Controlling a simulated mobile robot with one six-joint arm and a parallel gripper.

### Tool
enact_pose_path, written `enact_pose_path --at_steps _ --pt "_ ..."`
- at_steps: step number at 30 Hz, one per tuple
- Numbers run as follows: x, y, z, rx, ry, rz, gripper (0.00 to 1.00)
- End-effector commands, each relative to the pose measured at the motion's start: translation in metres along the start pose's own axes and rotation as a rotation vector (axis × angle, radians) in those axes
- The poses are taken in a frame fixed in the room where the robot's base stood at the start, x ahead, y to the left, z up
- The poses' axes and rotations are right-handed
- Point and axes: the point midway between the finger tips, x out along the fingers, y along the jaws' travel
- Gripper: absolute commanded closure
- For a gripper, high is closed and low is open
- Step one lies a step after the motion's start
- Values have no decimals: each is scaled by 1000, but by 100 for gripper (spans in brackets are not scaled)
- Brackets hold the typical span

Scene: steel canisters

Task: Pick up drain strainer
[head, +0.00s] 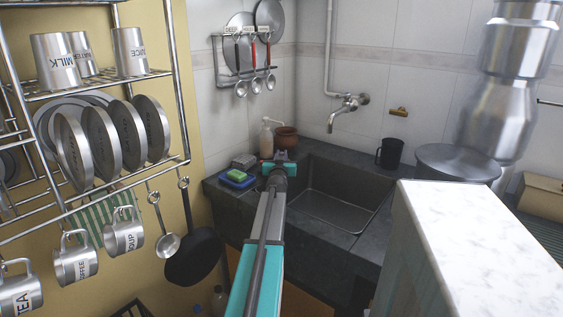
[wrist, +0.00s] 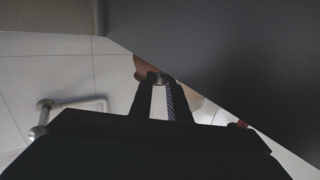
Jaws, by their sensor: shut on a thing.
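My gripper (head: 282,158) is at the left end of the sink counter in the head view, with my arm reaching up to it from below. In the wrist view my gripper (wrist: 159,84) has its two dark fingers converging at the tips. A small grey metallic piece (wrist: 157,77) shows between the tips; I take it for the drain strainer, though most of it is hidden. The strainer cannot be made out in the head view. The sink (head: 335,198) lies just right of my gripper, and its basin looks empty where I can see it.
A sponge (head: 237,176), a brown pot (head: 286,139) and a soap bottle (head: 266,138) stand near my gripper. The tap (head: 346,107) is above the sink. A dark mug (head: 390,152) and a large pot (head: 457,163) stand right. A white-topped block (head: 490,235) is front right.

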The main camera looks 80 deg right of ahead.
Motion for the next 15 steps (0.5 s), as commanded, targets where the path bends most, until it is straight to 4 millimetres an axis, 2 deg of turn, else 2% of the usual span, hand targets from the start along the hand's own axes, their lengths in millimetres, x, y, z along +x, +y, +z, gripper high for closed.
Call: enact_pose_path --at_steps 15 --pt "-2 2 -8 0 0 0 100"
